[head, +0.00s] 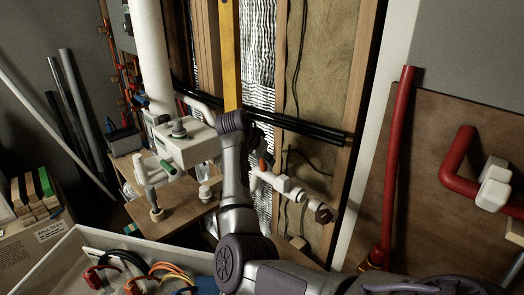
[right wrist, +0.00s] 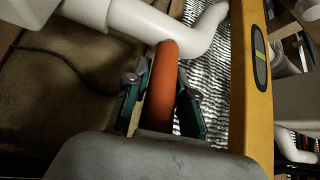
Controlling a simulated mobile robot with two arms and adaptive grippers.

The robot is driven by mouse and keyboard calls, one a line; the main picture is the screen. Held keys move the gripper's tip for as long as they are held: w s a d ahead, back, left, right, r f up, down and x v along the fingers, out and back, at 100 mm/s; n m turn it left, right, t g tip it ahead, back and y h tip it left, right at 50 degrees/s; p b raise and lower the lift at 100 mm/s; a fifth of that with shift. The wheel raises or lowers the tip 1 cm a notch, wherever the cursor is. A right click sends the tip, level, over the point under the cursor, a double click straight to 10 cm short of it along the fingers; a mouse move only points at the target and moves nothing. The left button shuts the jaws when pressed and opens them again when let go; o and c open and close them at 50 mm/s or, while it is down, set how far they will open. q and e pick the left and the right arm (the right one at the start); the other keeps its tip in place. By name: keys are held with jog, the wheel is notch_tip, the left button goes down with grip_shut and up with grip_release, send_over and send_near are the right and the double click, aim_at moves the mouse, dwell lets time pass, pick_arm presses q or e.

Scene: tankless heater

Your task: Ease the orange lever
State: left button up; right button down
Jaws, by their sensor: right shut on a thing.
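The orange lever (head: 263,166) sits on a white pipe fitting (head: 287,186) in the wall bay, and only a small bit of it shows in the head view. In the right wrist view the orange lever (right wrist: 162,85) stands between the two green-edged fingers of my right gripper (right wrist: 163,105). The right gripper is shut on the lever. Its far end reaches the white pipe (right wrist: 165,28). In the head view my right arm hides most of this gripper. My left gripper is in neither view.
A yellow level (right wrist: 251,75) stands upright close beside the right gripper. Black pipes (head: 300,127) run across the wall bay behind my arm. A white bin (head: 62,250) with coiled cables is at the lower left. Red pipe (head: 397,150) stands at the right.

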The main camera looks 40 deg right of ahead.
jog(key=shift+d+r+y+p, duration=0.15)
jog(key=shift+d+y+p, duration=0.3)
jog(key=shift+y+p, duration=0.45)
jog(key=c, duration=1.3)
grip_release()
jog(key=o, duration=0.4)
jog(key=shift+w+d+f, duration=0.1)
jog(key=shift+f, duration=0.15)
jog(key=shift+a+r, duration=0.2)
jog(key=shift+r, duration=0.1)
jog(key=v, duration=1.1)
jog(key=shift+a+r, duration=0.1)
jog(key=shift+r, duration=0.1)
